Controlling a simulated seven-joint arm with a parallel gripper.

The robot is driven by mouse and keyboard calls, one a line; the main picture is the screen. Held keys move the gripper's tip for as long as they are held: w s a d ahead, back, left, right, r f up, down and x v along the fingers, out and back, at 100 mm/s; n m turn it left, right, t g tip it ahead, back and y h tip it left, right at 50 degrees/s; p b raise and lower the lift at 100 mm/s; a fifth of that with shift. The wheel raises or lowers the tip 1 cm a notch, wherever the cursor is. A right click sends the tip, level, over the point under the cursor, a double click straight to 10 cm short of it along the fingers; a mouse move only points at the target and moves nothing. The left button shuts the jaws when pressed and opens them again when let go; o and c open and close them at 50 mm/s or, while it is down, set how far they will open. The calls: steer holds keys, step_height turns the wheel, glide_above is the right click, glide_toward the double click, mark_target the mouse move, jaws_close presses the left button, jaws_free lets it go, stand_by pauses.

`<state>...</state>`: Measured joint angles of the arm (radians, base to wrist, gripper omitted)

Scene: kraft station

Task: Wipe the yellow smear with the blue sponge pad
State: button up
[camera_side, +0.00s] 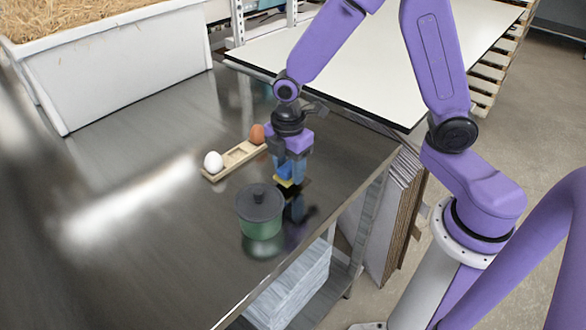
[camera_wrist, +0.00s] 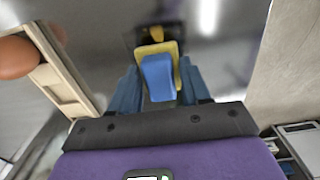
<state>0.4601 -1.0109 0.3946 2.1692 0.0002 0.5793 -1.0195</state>
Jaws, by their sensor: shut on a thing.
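The blue sponge pad (camera_side: 284,171) is held in my gripper (camera_side: 289,174), low over the metal table. In the wrist view the pad (camera_wrist: 158,78) has a blue block on a wider yellow layer. My gripper's blue fingers (camera_wrist: 159,76) are shut on it from both sides. A yellow smear (camera_wrist: 157,32) shows just beyond the pad on a dark patch (camera_wrist: 141,45). The pad hides part of that patch, and I cannot tell whether it touches the surface. In the side view the dark patch (camera_side: 301,187) shows beside the pad; the smear cannot be made out there.
A green pot with a dark lid (camera_side: 260,208) stands close in front of my gripper. A wooden holder (camera_side: 234,160) with a white egg (camera_side: 213,162) and a brown egg (camera_side: 257,134) lies to the left. The table's right edge is near.

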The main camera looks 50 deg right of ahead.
steer(key=shift+r, duration=3.15)
steer(key=shift+f, duration=0.1)
